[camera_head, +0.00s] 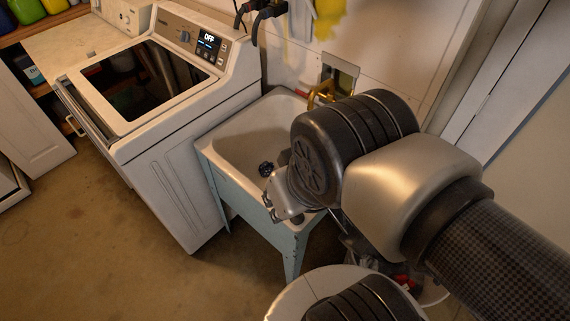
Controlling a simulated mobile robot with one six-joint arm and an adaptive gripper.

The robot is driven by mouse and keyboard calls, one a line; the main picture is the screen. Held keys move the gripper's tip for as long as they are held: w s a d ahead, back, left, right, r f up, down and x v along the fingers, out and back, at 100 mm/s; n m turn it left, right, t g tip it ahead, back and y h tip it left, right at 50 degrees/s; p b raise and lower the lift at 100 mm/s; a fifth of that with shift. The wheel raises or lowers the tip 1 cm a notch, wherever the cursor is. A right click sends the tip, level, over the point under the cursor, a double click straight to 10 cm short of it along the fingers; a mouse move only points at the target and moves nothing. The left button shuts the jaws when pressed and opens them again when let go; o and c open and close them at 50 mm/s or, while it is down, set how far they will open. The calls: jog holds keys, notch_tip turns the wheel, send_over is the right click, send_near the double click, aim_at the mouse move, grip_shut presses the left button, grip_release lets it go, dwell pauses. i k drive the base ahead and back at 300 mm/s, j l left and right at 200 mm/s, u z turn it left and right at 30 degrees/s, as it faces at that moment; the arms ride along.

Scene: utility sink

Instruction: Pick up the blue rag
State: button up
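No clearly blue rag shows in this view. A small dark item (266,169) lies on the bottom of the white sink basin (228,138); it may be the drain, and I cannot tell more. My gripper (273,208) is over the front right part of the sink, pointing down and left. My own wrist hides much of it and the right side of the basin. Its fingers are small and partly covered, so I cannot see whether they are open or shut, or whether they hold anything.
A white washer (180,135) stands left of the sink. A brass faucet (322,93) is at the sink's back. A yellow cloth-like item (329,18) hangs on the wall. The floor (120,240) at left is clear.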

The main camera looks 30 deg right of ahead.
aim_at(265, 169)
jog(key=k, duration=0.55)
jog(key=i+j+z, duration=0.1)
jog(key=z, duration=1.1)
jog(key=i+j, duration=0.25)
jog(key=j, duration=0.15)
jog(key=i+j, duration=0.2)
jog(key=j, duration=0.25)
jog(key=i+j, duration=0.25)
jog(key=j, duration=0.15)
jog(key=i+j, duration=0.2)
jog(key=j, duration=0.25)
jog(key=i+j, duration=0.25)
jog(key=j, duration=0.15)
jog(key=i+j, duration=0.2)
jog(key=j, duration=0.25)
